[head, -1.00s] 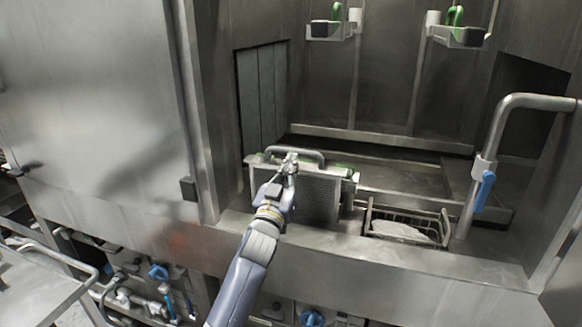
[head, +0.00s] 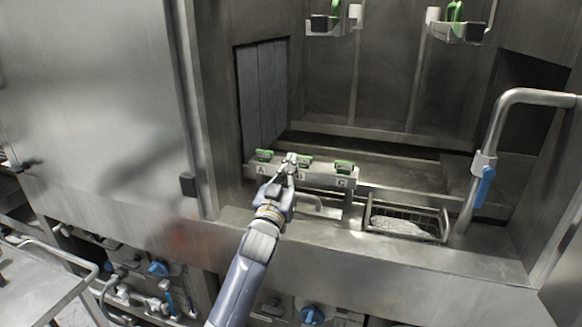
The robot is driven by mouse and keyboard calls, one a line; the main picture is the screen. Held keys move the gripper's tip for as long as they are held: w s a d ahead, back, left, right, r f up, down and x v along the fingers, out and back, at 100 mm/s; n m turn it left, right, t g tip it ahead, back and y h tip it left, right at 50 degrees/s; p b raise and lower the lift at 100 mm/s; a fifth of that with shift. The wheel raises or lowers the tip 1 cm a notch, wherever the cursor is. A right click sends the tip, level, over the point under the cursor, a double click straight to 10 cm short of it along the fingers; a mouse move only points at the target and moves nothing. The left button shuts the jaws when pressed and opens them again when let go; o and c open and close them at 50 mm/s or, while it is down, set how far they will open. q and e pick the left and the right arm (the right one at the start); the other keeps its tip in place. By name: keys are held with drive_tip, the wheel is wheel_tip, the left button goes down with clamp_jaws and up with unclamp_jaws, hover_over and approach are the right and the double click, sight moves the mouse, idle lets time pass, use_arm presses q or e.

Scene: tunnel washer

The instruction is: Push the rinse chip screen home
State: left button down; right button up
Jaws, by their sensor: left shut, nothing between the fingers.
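The rinse chip screen shows only as its curved metal handle (head: 326,208), low in front of the labelled bar and partly behind my arm. Its mesh panel is not visible. The metal bar (head: 325,181) carries labels A, B and C and has green latches on top. My left gripper (head: 290,160) is shut and empty, in front of the bar around label B. I cannot tell if it touches the bar. My right gripper is out of view.
A wire basket (head: 405,226) with grey matter sits right of the bar. A vertical pipe with a blue lever (head: 485,187) stands further right. A steel front ledge (head: 420,258) runs below. The washer cavity behind the bar looks open.

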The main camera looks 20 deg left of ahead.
use_arm(q)
drive_tip(key=s+r+b+v, duration=0.1)
drive_tip(key=b+v, duration=0.1)
drive_tip(key=v, duration=0.8)
drive_tip(key=s+a+f+g+y, duration=0.1)
drive_tip(key=s+f+g, duration=0.5)
drive_tip(key=f, duration=0.5)
drive_tip(key=s+f+g, duration=0.4)
drive_tip(key=s+f, duration=0.5)
drive_tip(key=f, duration=0.2)
drive_tip(key=s+d+f+m+g, duration=0.1)
drive_tip(key=s+f+g, duration=0.35)
drive_tip(key=s, duration=0.75)
drive_tip(key=s+f+m+g, duration=0.1)
drive_tip(key=s+f+g, duration=0.35)
drive_tip(key=s, duration=0.65)
wheel_tip(320, 180, down, 25)
drive_tip(key=s, duration=0.1)
drive_tip(key=s+a+f+g, duration=0.1)
drive_tip(key=s+a+f, duration=0.1)
drive_tip(key=s+f, duration=1.5)
drive_tip(key=shift+s+a+g+p, duration=0.3)
drive_tip(key=shift+g, duration=0.1)
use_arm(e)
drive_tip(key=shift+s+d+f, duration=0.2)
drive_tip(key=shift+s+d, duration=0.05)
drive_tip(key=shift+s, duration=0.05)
